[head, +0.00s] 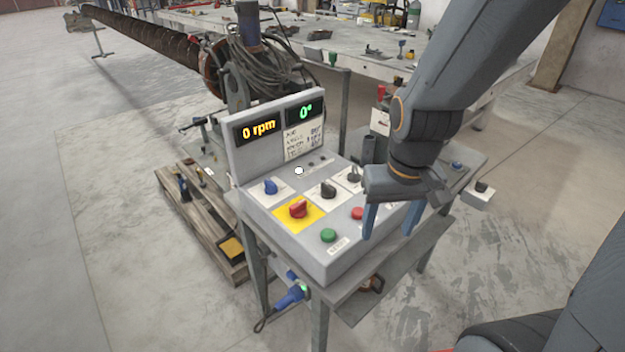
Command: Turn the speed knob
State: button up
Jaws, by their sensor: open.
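The grey control box (290,248) stands on a metal table. Its top carries a blue knob (270,187), a red knob (298,208) on a yellow plate, a black knob (328,189) and another dark knob (353,175). I cannot read which one is labelled for speed.
A green button (328,235) and a red button (358,213) sit at the box's front. A long auger (150,38) runs behind it at the left. A wooden pallet (205,222) with tools lies left of the table. A long workbench (350,62) stands behind.

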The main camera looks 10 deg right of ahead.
aim_at(354, 177)
jog(key=k, duration=1)
jog(key=z, duration=1.2)
jog(key=i, duration=1.15)
jog(key=u, duration=2.15)
jog(key=i, duration=0.5)
jog(key=z, duration=0.1)
